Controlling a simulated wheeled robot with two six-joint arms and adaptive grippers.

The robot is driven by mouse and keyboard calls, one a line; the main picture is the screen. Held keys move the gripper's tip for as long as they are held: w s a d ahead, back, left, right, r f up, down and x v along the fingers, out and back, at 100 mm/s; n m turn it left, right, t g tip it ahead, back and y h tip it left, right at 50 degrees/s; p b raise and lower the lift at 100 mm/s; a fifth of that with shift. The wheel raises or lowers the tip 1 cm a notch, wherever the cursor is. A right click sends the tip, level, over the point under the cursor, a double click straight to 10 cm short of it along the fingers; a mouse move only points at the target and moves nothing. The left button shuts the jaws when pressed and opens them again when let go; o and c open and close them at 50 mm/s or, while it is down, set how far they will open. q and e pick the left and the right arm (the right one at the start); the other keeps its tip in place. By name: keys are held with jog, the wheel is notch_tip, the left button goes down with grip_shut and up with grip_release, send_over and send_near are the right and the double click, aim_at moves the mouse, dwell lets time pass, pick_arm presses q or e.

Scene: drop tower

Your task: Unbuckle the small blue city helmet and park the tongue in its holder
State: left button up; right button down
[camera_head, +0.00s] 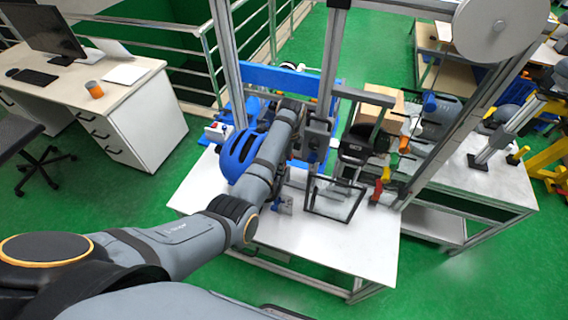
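The small blue city helmet (238,156) with dark vents sits at the left part of the white table, inside the drop tower frame. My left arm reaches in from the lower left and passes in front of the helmet's right side. The end of my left arm (290,112) is beyond and to the right of the helmet, close to the tower's middle. Its fingers cannot be made out, so I cannot tell whether they are open or shut. The strap, the buckle and its tongue are hidden or too small to see. I cannot pick out the tongue holder. My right gripper is not in view.
The metal tower posts (328,60) rise around the work area. A dark wire frame (335,200) stands on the white table (330,245), whose front part is clear. Coloured handles (391,160) line its right edge. A desk (150,92) stands at the left.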

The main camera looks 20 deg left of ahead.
pick_arm(q)
notch_tip(320, 180, up, 10)
jog(key=shift+d, duration=0.4)
jog(key=shift+r, duration=0.1)
